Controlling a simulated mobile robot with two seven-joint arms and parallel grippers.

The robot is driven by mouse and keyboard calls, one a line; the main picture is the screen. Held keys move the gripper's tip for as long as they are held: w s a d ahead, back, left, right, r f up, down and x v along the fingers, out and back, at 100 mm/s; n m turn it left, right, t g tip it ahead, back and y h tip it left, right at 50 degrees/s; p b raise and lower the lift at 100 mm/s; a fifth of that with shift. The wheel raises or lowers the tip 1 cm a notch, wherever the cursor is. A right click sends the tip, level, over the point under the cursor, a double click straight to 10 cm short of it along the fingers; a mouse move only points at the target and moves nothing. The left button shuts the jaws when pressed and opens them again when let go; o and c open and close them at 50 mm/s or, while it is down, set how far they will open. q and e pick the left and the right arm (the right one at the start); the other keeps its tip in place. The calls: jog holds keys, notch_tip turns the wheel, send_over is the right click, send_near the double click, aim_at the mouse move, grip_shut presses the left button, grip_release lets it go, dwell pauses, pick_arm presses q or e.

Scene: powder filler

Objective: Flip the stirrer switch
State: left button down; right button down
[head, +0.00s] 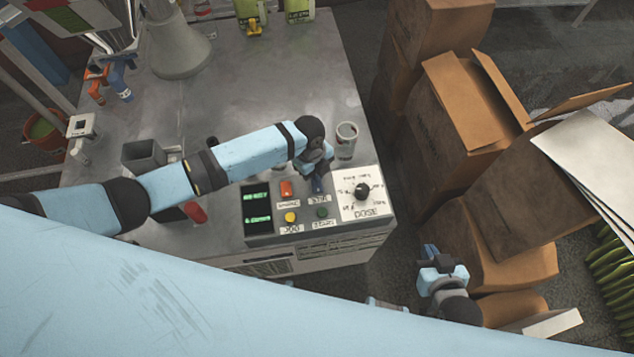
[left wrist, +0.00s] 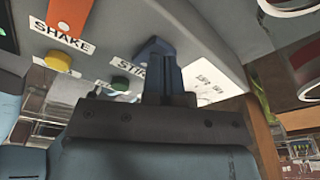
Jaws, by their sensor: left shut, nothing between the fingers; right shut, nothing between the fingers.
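The machine's control panel (head: 277,236) carries a row of controls. A blue switch (left wrist: 150,46) beside a partly covered label beginning "STI" (left wrist: 131,68) shows in the left wrist view, just beyond my fingers. My left gripper (head: 318,186) is shut and empty, pointing down at that switch; it also shows in the left wrist view (left wrist: 165,72). The fingers overlap the switch in view; I cannot tell whether they touch it. In the head view the gripper largely hides the switch. My right gripper (head: 431,252) is shut and empty, right of the machine, away from the panel.
An orange SHAKE switch (head: 286,189), a yellow button (head: 290,216), a green button (head: 322,212) and the dose dial (head: 362,191) surround the switch. A clear cup (head: 346,140) stands behind the panel. Cardboard boxes (head: 470,100) stand on the right.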

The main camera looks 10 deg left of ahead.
pick_arm(q)
jog(key=shift+f, duration=0.55)
dwell(0.4)
notch_tip(320, 180, up, 2)
jog(key=shift+r+p, duration=0.15)
jog(key=shift+p, duration=0.7)
notch_tip(320, 180, up, 3)
jog(key=p, duration=0.2)
jog(key=shift+p, duration=0.3)
jog(key=shift+r+p, duration=0.95)
jog(key=shift+p, duration=0.05)
jog(key=shift+f, duration=0.1)
